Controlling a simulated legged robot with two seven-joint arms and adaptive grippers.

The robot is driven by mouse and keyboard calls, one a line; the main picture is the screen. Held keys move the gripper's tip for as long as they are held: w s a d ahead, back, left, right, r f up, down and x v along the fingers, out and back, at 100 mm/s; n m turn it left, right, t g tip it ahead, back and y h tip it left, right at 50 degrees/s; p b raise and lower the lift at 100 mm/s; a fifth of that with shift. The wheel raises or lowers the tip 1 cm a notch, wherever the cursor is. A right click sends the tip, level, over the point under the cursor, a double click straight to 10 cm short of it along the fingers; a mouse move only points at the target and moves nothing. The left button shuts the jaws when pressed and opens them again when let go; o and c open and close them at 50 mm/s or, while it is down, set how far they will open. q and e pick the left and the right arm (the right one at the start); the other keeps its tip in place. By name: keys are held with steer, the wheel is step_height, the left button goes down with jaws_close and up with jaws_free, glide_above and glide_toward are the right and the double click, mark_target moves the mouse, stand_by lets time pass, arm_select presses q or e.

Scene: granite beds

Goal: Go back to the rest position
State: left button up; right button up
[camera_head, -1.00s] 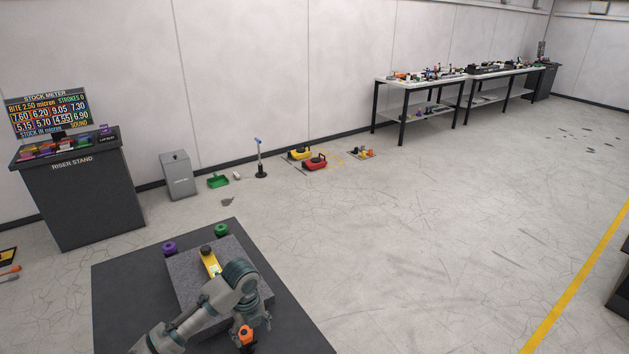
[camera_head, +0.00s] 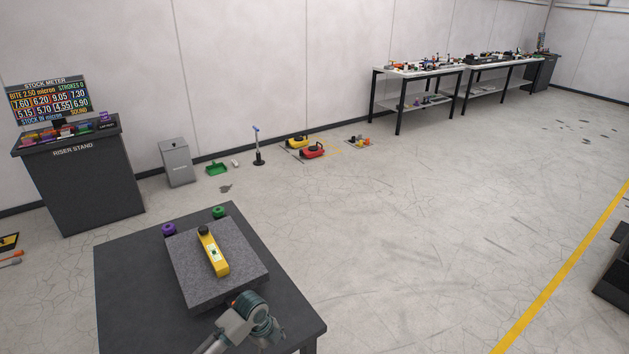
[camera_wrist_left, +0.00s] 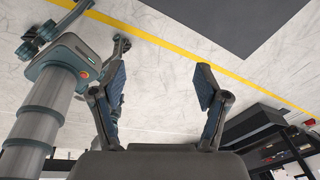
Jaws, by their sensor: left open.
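My left gripper (camera_wrist_left: 158,88) is open in the left wrist view, its two fingers apart with nothing between them. It points at bare floor and a yellow floor line. In the head view a part of my arm (camera_head: 245,322) shows at the bottom, over the near edge of the dark table; no fingers can be made out there. My right gripper is not in view. A grey granite slab (camera_head: 190,280) lies on the dark table (camera_head: 125,290), with a yellow level-like tool (camera_head: 213,252) on top, clear of my arm.
A purple knob (camera_head: 169,229) and a green knob (camera_head: 218,212) stand at the slab's far side. The riser stand (camera_head: 85,185), a grey bin (camera_head: 177,162) and a green dustpan (camera_head: 216,168) are along the wall. Open floor lies to the right.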

arm_select(q)
steer(key=s+d+f+n+t, duration=0.1)
steer(key=s+f+n, duration=0.5)
steer(key=f, duration=0.6)
steer(key=s+f+n, duration=0.6)
steer(key=s+f, duration=0.1)
steer(key=f, duration=0.5)
steer(key=s+a+f+n, duration=0.3)
steer(key=s+f, duration=0.1)
steer(key=s, duration=0.4)
steer(key=s+a+f+n+y, duration=0.1)
steer(key=s+a+f+n, duration=0.2)
steer(key=s+f, duration=0.2)
steer(key=s+a+f+n, duration=0.3)
steer(key=s+f, duration=0.2)
steer(key=s, duration=0.6)
steer(key=shift+s+n+y, duration=0.3)
steer(key=shift+s+y, duration=0.1)
steer(key=shift+a, duration=0.25)
steer(key=shift+d, duration=0.1)
